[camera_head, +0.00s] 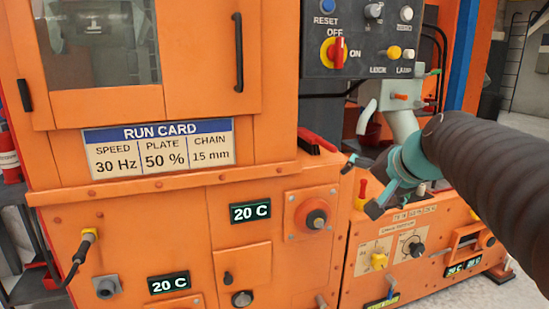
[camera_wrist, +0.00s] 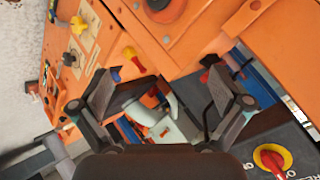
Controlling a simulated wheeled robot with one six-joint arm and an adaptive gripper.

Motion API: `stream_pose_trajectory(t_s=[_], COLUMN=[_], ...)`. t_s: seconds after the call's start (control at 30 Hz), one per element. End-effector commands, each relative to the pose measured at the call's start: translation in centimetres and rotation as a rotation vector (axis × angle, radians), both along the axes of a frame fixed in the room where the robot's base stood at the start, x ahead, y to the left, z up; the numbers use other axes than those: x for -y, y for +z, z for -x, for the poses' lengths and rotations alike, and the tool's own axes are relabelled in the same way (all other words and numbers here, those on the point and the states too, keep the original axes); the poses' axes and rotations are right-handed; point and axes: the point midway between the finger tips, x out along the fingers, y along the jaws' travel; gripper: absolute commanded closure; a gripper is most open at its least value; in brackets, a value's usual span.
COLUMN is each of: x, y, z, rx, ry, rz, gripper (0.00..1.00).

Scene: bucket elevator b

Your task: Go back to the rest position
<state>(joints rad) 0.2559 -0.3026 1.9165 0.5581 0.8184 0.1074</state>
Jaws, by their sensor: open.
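My gripper (camera_head: 361,187) is in front of the orange machine (camera_head: 160,205), right of the middle in the head view. Its two dark fingers are spread apart with nothing between them. In the wrist view my gripper (camera_wrist: 162,85) also shows open and empty, its fingers pointing toward the machine's front. A grey-white curved spout (camera_head: 400,120) is behind it, and this spout also shows between the fingers in the wrist view (camera_wrist: 172,125). I cannot tell the exact gap between fingers and machine. My dark ribbed arm comes in from the right.
A dark control panel (camera_head: 362,75) with a red and yellow switch (camera_head: 334,52) is above my gripper. A red-topped yellow lever (camera_head: 361,194) and a lower panel with a yellow knob (camera_head: 379,261) are close by. A run card (camera_head: 158,146) is at left. Floor shows at right.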

Motion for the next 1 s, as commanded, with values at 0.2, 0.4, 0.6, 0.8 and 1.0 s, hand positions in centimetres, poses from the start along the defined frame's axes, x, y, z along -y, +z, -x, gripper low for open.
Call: stream_pose_trajectory(t_s=[0.2, 0.4, 0.6, 0.8, 1.0], x=[-1.0, -1.2, -2.6, -3.0, -3.0], y=[-8.2, -12.1, -10.5, -10.2, -10.2], z=[11.3, 19.8, 21.7, 21.7, 21.7], rx=[-0.232, -0.335, -0.279, -0.267, -0.267], ry=[0.215, 0.367, 0.409, 0.420, 0.420], rz=[0.343, 0.555, 0.588, 0.590, 0.589], gripper=[0.00, 0.00, 0.00, 0.00, 0.35])
